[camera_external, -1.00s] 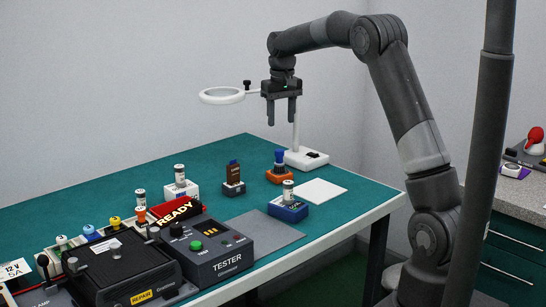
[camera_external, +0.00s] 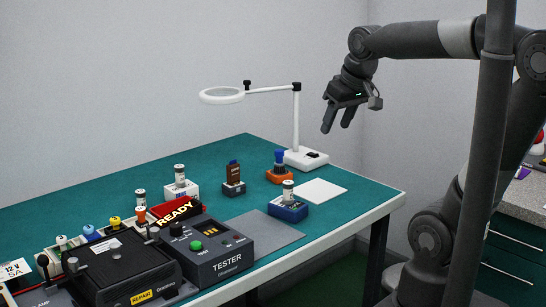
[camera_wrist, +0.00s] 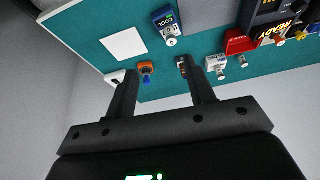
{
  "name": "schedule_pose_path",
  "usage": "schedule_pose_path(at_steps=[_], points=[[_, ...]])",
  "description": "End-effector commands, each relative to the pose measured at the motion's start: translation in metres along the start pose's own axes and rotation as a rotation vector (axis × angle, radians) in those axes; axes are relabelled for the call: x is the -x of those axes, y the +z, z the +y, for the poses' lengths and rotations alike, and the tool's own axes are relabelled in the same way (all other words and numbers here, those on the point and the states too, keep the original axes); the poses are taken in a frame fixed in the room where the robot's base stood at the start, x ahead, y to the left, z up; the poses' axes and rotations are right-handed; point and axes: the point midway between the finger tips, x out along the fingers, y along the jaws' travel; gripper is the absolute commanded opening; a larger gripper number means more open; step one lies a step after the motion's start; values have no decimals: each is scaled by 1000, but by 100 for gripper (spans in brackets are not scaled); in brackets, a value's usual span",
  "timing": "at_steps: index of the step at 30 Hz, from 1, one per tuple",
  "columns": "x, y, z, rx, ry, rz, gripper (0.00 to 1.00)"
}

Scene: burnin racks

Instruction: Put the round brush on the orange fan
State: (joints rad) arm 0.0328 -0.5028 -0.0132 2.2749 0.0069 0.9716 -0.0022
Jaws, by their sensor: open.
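A small orange block (camera_external: 279,177), which looks like the orange fan, sits on the green table near the lamp foot. A blue-topped piece with a dark lower part (camera_external: 280,160), which looks like the round brush, stands upright on it. In the wrist view the orange block (camera_wrist: 146,67) and the blue top (camera_wrist: 147,79) show between my fingers, farther off. My gripper (camera_external: 337,128) is open and empty, high in the air to the right of the lamp post, apart from everything. Its open fingers also show in the wrist view (camera_wrist: 158,66).
The white ring lamp (camera_external: 296,115) stands just behind the orange block. A brown piece on a dark base (camera_external: 233,180), a blue box (camera_external: 288,209) with a small cylinder and a white sheet (camera_external: 320,191) are nearby.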

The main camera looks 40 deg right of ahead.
Motion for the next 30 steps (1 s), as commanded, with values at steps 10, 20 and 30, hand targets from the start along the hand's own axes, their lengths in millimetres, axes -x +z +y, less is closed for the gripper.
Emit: schedule_pose_path(at_steps=[10,20,30], points=[[-4,75,-10,42,-7,88,49],[-6,80,-10,45,-8,93,49],[-5,80,-10,45,-8,93,49]])
